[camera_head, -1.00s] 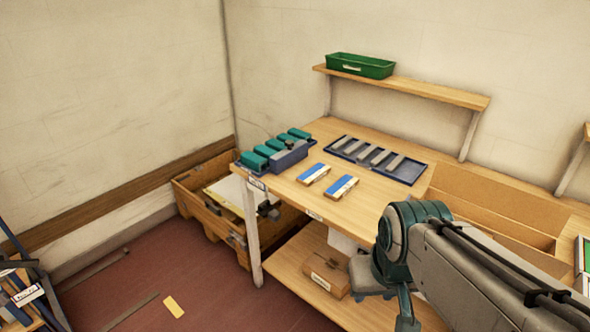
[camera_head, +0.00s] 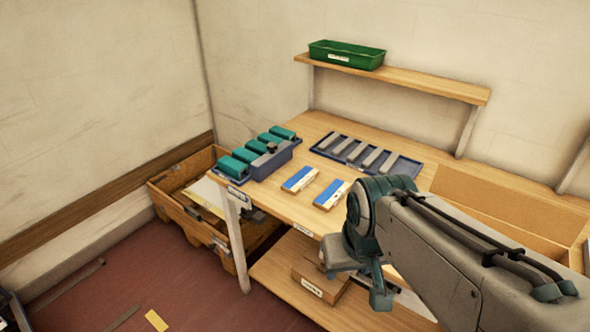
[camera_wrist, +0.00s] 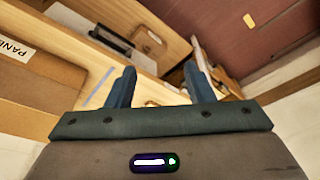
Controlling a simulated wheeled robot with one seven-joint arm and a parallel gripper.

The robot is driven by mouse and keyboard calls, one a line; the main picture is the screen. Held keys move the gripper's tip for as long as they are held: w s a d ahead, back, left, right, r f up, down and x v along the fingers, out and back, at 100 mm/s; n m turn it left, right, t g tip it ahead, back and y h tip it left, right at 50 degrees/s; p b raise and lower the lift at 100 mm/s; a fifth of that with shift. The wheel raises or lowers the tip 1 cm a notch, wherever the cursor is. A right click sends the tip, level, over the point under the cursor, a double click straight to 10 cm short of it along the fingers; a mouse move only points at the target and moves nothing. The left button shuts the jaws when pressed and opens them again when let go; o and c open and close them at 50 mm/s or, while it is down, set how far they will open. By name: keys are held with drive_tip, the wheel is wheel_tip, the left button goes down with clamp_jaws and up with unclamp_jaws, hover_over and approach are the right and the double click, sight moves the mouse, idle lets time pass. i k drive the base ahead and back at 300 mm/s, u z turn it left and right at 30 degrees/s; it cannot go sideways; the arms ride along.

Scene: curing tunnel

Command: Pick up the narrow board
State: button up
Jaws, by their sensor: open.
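No board in view is marked as the narrow one, so I cannot tell which it is. Two small flat boards, blue on top with pale wood edges, lie side by side on the bench: a left one (camera_head: 300,179) and a right one (camera_head: 332,194). A yellow strip (camera_head: 156,320) lies on the red floor, and a yellow piece (camera_wrist: 248,20) shows on the floor in the wrist view. My gripper (camera_wrist: 161,80) is open, its two blue-grey fingers apart with nothing held between them. My arm hides part of the bench's right side.
On the wooden bench (camera_head: 270,205) are a blue tray with several grey bars (camera_head: 410,170) and a rack with several teal blocks (camera_head: 240,182). A green bin (camera_head: 345,56) sits on the shelf above. A wooden crate (camera_head: 172,206) stands left of the bench. A lower shelf holds a box (camera_head: 313,285).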

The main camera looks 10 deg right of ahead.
sight(296, 183)
drive_tip(key=u, duration=1.55)
drive_tip(key=i, duration=1.9)
drive_tip(key=z, duration=3.05)
